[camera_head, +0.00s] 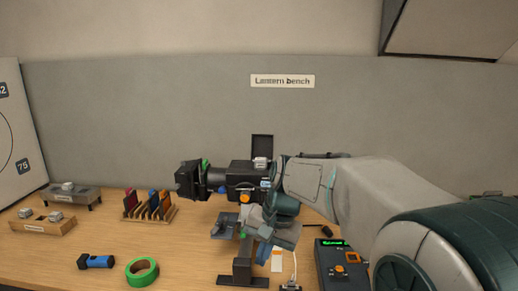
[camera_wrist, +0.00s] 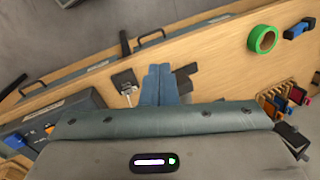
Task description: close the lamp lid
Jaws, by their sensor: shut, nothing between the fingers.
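The black lamp (camera_head: 232,178) sits on a dark stand on the bench in the head view. Its lid (camera_head: 262,147) is a dark square panel standing upright at the top, so it is open. A corner of the black lamp body (camera_wrist: 292,137) shows at the right edge of the wrist view. My gripper (camera_head: 264,253) points down in front of the lamp, below the lid. In the wrist view my gripper (camera_wrist: 158,80) shows its two blue-grey fingers side by side, shut and empty. My arm hides the right part of the lamp.
A rack of coloured frames (camera_head: 150,207) stands left of the lamp. Green tape (camera_head: 142,272) and a blue torch (camera_head: 96,262) lie at front left. A control console (camera_head: 340,267) stands at right, with a cable beside it. Bare wood lies between tape and stand.

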